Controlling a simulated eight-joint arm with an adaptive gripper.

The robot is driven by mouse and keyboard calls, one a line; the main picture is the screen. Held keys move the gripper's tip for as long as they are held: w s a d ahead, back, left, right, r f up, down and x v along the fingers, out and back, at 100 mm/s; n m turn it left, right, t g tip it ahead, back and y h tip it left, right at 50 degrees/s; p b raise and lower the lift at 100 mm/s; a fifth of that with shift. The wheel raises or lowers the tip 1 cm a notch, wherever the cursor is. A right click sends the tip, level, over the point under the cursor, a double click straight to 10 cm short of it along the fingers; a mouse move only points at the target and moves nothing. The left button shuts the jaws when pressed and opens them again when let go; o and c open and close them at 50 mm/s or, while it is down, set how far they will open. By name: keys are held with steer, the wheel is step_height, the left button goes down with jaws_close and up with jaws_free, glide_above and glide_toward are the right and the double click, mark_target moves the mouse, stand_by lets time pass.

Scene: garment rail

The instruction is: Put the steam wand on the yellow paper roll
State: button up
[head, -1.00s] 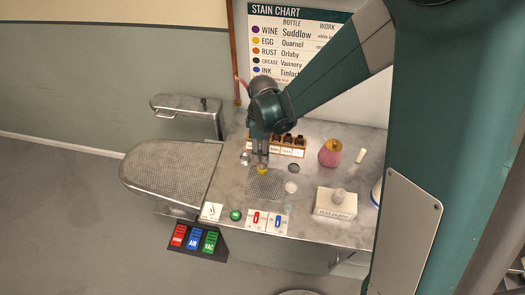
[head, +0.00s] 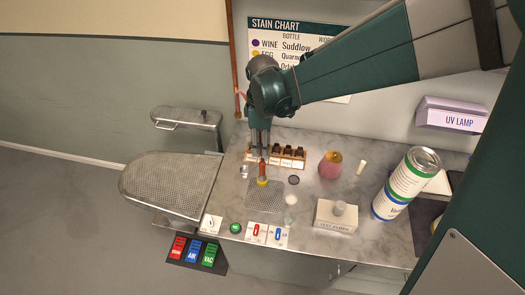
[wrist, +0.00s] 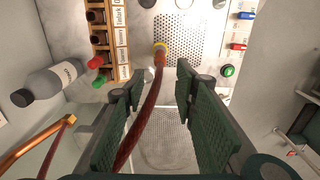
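The steam wand (head: 262,169) shows as a short orange-red piece with its lower end at a yellow ring-like thing, which looks like the yellow paper roll (head: 262,183), on the perforated plate. In the wrist view, the red-brown wand or its hose (wrist: 148,112) runs from the bottom edge up to the yellow ring (wrist: 161,46). Whether its end sits in or on the roll is unclear. My gripper (head: 260,152) is above it, pointing down. In the wrist view, my gripper's fingers (wrist: 158,82) are apart, with the red-brown length between them and no visible grip.
A wooden rack of brown bottles (head: 283,156) stands just behind. A pink-red jar (head: 330,164), a test cloth box (head: 337,215) and a large white can (head: 405,184) are to the right. The perforated ironing board (head: 170,185) at left is clear.

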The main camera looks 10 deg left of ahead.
steer(key=shift+r, duration=0.75)
stand_by(0.4)
steer(key=s+d+r+m+t+y, duration=0.15)
steer(key=d+r+m, duration=0.3)
steer(key=d, duration=0.45)
steer(key=s+d+r+m+t+h, duration=0.1)
steer(key=s+d+r+m, duration=0.15)
steer(key=d+r, duration=0.45)
steer(key=s+d+r+m+t, duration=0.1)
steer(key=s+d+m+t, duration=0.1)
steer(key=s+d+m, duration=0.3)
steer(key=s+d+r+m+t, duration=0.2)
steer(key=s+d+m, duration=0.4)
steer(key=d, duration=0.7)
steer(key=shift+s+t, duration=0.35)
steer(key=shift+s, duration=0.05)
steer(key=shift+f, duration=0.1)
step_height(320, 180, down, 10)
steer(key=b, duration=1)
steer(key=shift+f+b, duration=0.15)
steer(key=shift+b, duration=0.15)
